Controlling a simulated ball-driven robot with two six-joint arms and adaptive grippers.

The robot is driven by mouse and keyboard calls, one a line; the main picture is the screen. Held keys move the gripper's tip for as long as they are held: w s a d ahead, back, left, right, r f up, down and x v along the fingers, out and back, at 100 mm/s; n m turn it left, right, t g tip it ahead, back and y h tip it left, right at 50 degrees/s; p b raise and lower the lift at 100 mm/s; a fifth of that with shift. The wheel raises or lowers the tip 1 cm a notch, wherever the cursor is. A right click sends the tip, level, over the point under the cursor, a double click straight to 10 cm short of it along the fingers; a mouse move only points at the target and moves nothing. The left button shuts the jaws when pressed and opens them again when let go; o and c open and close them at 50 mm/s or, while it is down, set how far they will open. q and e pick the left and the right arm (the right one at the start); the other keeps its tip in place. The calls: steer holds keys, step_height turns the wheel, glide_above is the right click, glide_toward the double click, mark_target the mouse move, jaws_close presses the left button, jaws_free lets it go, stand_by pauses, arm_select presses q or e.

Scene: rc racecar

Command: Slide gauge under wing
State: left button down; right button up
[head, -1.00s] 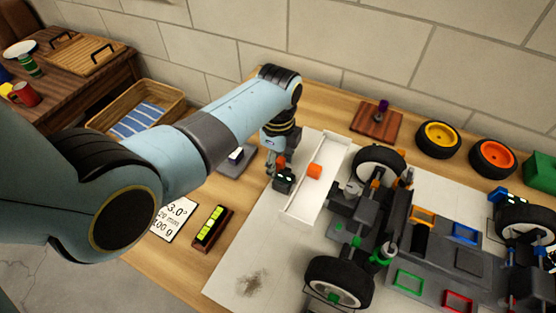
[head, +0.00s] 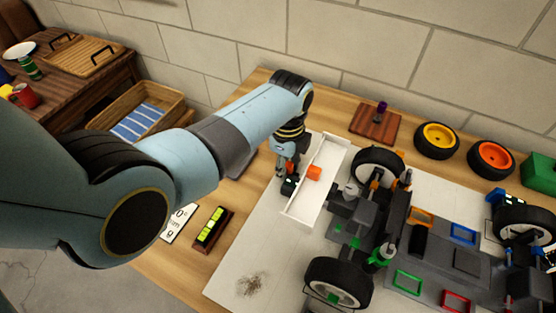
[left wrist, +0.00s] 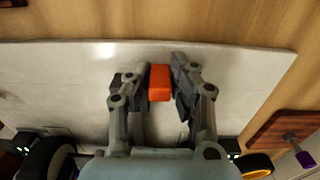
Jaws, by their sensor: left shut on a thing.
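The wing (head: 299,210) is a long white channel with end plates, on a pale mat at the left end of the racecar. An orange block (head: 314,171) shows at the wing's middle. My left gripper (head: 288,186) is just left of the wing, pointing down. In the left wrist view an orange-red block (left wrist: 159,83) sits between the fingers of the left gripper (left wrist: 161,80), shut on it. I take this for the gauge, but cannot tell whether it is the block seen at the wing. The clearance under the wing is hidden. My right gripper is out of view.
The racecar chassis (head: 395,245) with its wheels fills the right side. A level with yellow-green vials (head: 212,227) and a partly covered card (head: 180,224) lie at the left. A wooden board (head: 375,123) and loose wheels (head: 437,140) stand behind.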

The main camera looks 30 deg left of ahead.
arm_select(q)
steer(key=shift+d, duration=0.65)
steer(key=c, duration=1.2)
jaws_free()
steer(key=shift+d+f, duration=0.1)
steer(key=shift+o, duration=0.2)
steer(key=shift+r, duration=0.25)
step_height(320, 180, up, 12)
steer(key=shift+f, duration=0.2)
